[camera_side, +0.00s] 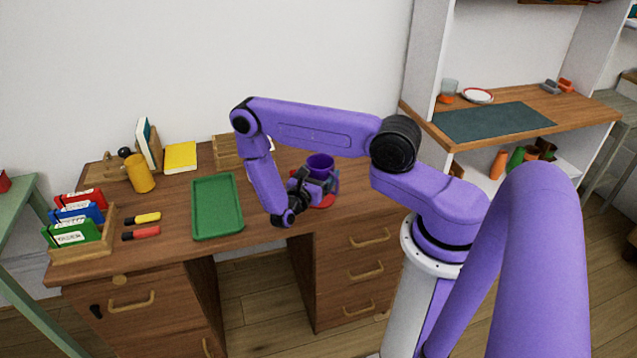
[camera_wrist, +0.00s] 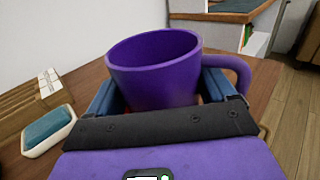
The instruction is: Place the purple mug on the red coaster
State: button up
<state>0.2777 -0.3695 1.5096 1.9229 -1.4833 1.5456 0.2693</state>
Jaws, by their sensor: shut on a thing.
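The purple mug (camera_side: 320,162) is upright between the jaws of my gripper (camera_side: 318,185), near the right part of the wooden desk. In the wrist view the mug (camera_wrist: 155,72) fills the space between the blue-grey fingers of my gripper (camera_wrist: 160,95), with its handle to the right. My gripper is shut on the mug body. The red coaster (camera_side: 328,203) shows just below the gripper in the side view, mostly hidden by it. Whether the mug's base touches the coaster cannot be told.
A green tray (camera_side: 216,207) lies left of my gripper. A wooden organizer (camera_side: 228,150) stands behind it. In the wrist view a blue-topped eraser (camera_wrist: 47,128) lies left of the gripper.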

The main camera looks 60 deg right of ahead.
jog(key=shift+w+d+f, duration=0.15)
jog(key=shift+f, duration=1.65)
jog(key=shift+f, duration=0.1)
jog(key=o, duration=1.1)
